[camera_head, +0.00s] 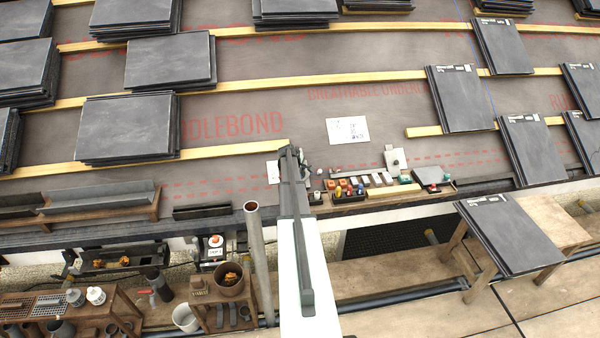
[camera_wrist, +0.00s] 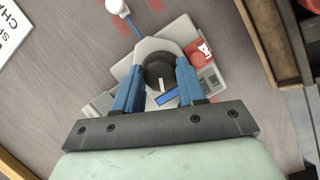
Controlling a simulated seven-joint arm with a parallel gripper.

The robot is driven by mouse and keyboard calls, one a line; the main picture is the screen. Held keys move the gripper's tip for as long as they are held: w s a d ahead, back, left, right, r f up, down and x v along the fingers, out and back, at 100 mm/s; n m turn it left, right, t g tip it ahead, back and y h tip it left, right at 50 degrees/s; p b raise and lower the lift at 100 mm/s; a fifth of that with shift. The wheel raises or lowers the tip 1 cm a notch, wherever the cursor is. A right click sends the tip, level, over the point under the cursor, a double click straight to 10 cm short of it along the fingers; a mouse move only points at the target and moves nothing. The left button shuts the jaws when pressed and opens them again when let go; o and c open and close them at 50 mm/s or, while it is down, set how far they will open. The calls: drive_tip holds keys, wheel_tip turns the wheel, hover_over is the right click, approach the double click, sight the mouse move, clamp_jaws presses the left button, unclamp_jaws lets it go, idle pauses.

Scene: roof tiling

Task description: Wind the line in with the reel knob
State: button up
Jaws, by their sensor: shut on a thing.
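A grey reel (camera_wrist: 150,46) with a round dark knob (camera_wrist: 158,68) lies on the grey roof underlay in the wrist view. The knob has a white mark on its top. My gripper (camera_wrist: 160,78) has its blue fingers on either side of the knob and is shut on it. A short blue line (camera_wrist: 136,26) runs from the reel to a white rounded end piece (camera_wrist: 117,6). In the head view my gripper (camera_head: 292,155) is at the lower edge of the roof, and my arm hides most of the reel there.
A tray (camera_head: 350,197) of small coloured parts stands right of my gripper. A white sheet (camera_head: 347,130) lies on the underlay above it. Stacks of dark slates (camera_head: 128,127) and wooden battens (camera_head: 230,151) cover the roof.

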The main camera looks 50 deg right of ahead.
drive_tip(key=m+y, duration=0.2)
drive_tip(key=m, duration=0.4)
drive_tip(key=shift+d, duration=0.1)
drive_tip(key=m+y, duration=0.1)
drive_tip(key=m, duration=0.1)
drive_tip(key=m+t+y, duration=0.1)
drive_tip(key=m, duration=0.2)
drive_tip(key=shift+r, duration=0.1)
drive_tip(key=shift+m, duration=0.3)
idle(0.3)
drive_tip(key=o, duration=1)
drive_tip(key=v, duration=1.3)
drive_tip(key=shift+s+r, duration=0.2)
drive_tip(key=shift+r, duration=0.15)
drive_tip(key=shift+d, duration=0.1)
